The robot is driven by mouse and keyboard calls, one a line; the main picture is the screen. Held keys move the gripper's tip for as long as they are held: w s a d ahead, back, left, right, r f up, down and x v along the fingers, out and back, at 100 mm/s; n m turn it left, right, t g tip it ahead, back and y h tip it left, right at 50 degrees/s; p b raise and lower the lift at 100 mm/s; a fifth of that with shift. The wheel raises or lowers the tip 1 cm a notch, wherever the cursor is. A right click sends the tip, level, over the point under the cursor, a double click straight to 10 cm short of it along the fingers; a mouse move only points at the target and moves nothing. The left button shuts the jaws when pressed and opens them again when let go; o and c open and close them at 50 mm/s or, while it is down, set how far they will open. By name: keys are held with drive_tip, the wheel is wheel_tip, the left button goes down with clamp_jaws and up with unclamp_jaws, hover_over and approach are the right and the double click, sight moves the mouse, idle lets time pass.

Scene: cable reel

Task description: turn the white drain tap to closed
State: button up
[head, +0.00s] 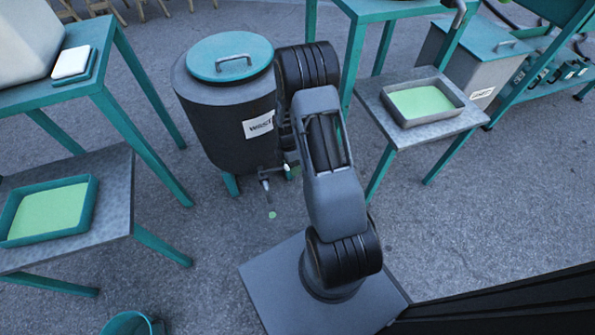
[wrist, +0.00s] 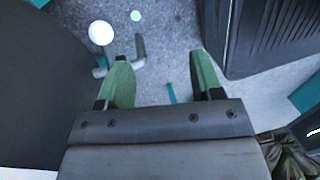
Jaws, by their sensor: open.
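The white drain tap (wrist: 101,33) shows as a round white knob in the wrist view, beside a grey pipe with a bent spout (wrist: 138,50). In the head view a small white spot, probably the knob (head: 287,166), shows low on the front of a dark drum (head: 220,125), partly hidden by my arm. My gripper (wrist: 160,62) is open, with two green fingers and nothing between them. The knob lies beyond and left of the left fingertip, apart from it in the picture. Whether the tap is open or closed cannot be told.
The drum has a teal lid (head: 230,57) and a partly hidden label. A small green spot (head: 272,215) lies on the grey floor below the spout. Teal-legged tables with green-filled trays (head: 47,210) (head: 423,103) stand left and right. A teal bucket (head: 132,324) is at front left.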

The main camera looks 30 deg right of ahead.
drive_tip(key=s+a+r+p, duration=0.1)
drive_tip(key=s+r+p, duration=0.1)
drive_tip(key=s, duration=0.5)
drive_tip(key=shift+a+r, duration=0.4)
drive_tip(key=shift+r, duration=0.15)
drive_tip(key=shift+s, duration=0.1)
